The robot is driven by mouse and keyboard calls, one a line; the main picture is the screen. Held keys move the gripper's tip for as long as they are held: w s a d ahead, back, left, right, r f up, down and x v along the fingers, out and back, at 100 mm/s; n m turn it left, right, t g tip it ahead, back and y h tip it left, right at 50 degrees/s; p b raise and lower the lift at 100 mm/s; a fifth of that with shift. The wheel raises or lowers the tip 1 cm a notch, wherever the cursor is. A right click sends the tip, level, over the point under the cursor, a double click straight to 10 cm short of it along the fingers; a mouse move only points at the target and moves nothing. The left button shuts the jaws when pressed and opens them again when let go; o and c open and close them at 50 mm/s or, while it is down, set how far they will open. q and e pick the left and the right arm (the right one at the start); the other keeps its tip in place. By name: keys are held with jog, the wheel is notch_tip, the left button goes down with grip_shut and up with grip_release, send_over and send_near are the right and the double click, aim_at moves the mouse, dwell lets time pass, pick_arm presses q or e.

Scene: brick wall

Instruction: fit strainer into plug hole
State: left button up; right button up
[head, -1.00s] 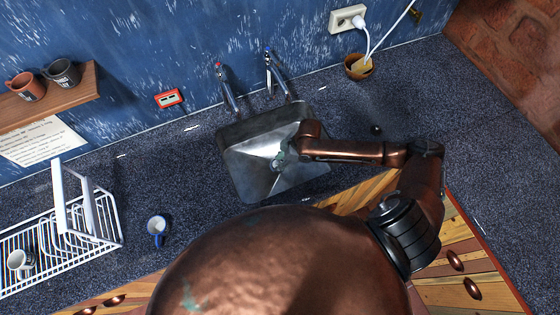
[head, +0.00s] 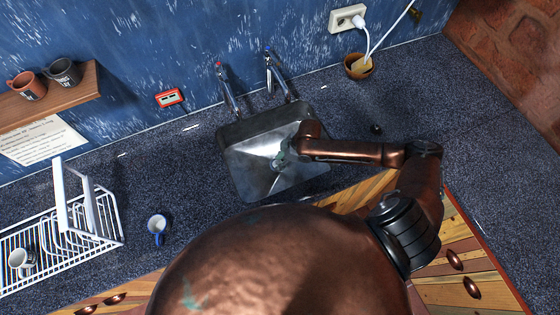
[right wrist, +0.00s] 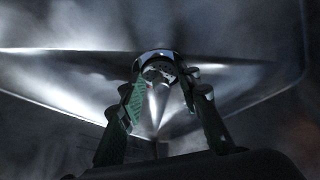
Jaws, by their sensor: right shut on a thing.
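The metal sink (head: 250,160) is set into the dark speckled worktop, its sides sloping to a low middle. My right arm reaches over the sink from the right, with the right gripper (head: 281,158) low near its middle. In the right wrist view the green-padded fingers of the right gripper (right wrist: 163,78) are shut on the small metal strainer (right wrist: 158,71) at their tips. A shiny round rim (right wrist: 153,54) shows right around it, where the sink walls meet. I cannot tell whether the strainer sits in the plug hole or just above it. My left gripper is out of view.
Two taps (head: 229,92) stand behind the sink. A blue and white mug (head: 157,230) and a white dish rack (head: 98,214) are on the left. A brown bowl with a sponge (head: 358,67) and a small dark round thing (head: 376,128) are on the right.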

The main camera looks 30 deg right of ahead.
jog(key=shift+s+f, duration=0.2)
jog(key=shift+f, duration=0.15)
jog(key=shift+s+f, duration=0.15)
jog(key=shift+f, duration=0.1)
dwell(0.3)
jog(key=o, duration=1.1)
jog(key=shift+f, duration=0.15)
jog(key=shift+d, duration=0.15)
jog(key=o, duration=0.7)
jog(key=shift+w+r, duration=0.25)
jog(key=shift+r, duration=0.05)
jog(key=shift+o, duration=0.2)
jog(key=shift+r+p, duration=0.15)
jog(key=shift+p, duration=0.15)
